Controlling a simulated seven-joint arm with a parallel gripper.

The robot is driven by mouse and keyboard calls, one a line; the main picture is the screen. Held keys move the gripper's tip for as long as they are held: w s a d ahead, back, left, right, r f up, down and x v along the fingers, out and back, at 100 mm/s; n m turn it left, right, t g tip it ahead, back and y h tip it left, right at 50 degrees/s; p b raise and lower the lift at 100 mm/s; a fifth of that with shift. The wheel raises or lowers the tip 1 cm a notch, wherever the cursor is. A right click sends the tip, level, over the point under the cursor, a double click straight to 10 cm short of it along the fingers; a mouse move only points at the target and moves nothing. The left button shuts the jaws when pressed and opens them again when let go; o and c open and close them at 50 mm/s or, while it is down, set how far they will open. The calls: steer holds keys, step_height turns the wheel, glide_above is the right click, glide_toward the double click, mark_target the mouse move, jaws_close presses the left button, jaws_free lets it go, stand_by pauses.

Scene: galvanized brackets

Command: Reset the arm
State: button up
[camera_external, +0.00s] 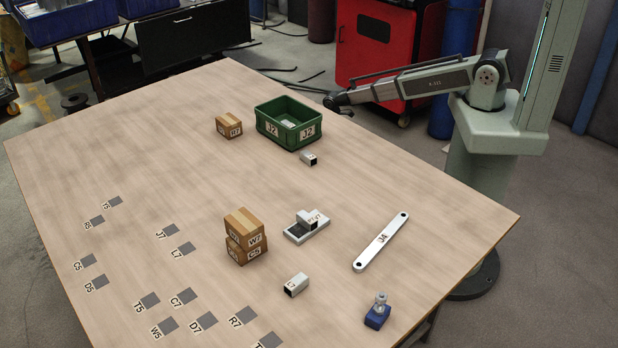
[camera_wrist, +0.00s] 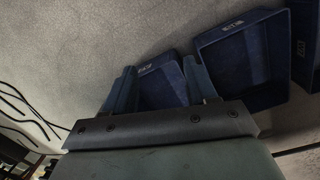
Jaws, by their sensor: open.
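My arm reaches left from its column at the right of the external view, nearly level. My gripper (camera_external: 336,101) is at its left end, above the far right edge of the table (camera_external: 130,190), close to the right of the green crate. In the wrist view my gripper (camera_wrist: 160,88) shows two dark fingers spread apart with nothing between them that it holds. Beyond the fingers the wrist view shows grey floor and blue bins, not the tabletop.
On the table are a green crate J2 (camera_external: 283,138), small carton (camera_external: 229,126), stacked cartons (camera_external: 245,237), long bracket J4 (camera_external: 381,242), metal piece on a plate (camera_external: 306,226), two short tubes (camera_external: 308,158) (camera_external: 296,284) and a blue item (camera_external: 377,316). Blue bins (camera_wrist: 240,50) stand beyond.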

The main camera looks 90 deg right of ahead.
steer(key=s+a+f+m+g+y, duration=0.1)
steer(key=s+a+f, duration=0.2)
steer(key=s+a, duration=0.5)
steer(key=s+a+f+m+g+y, duration=0.1)
steer(key=s+a+f+g, duration=0.15)
steer(key=s+a, duration=0.6)
steer(key=s+a+m+g, duration=0.2)
steer(key=s+a+m, duration=0.1)
steer(key=s+a, duration=1)
steer(key=s, duration=0.4)
steer(key=shift+a+f+h, duration=0.2)
steer(key=shift+h, duration=0.2)
steer(key=shift+g, duration=0.25)
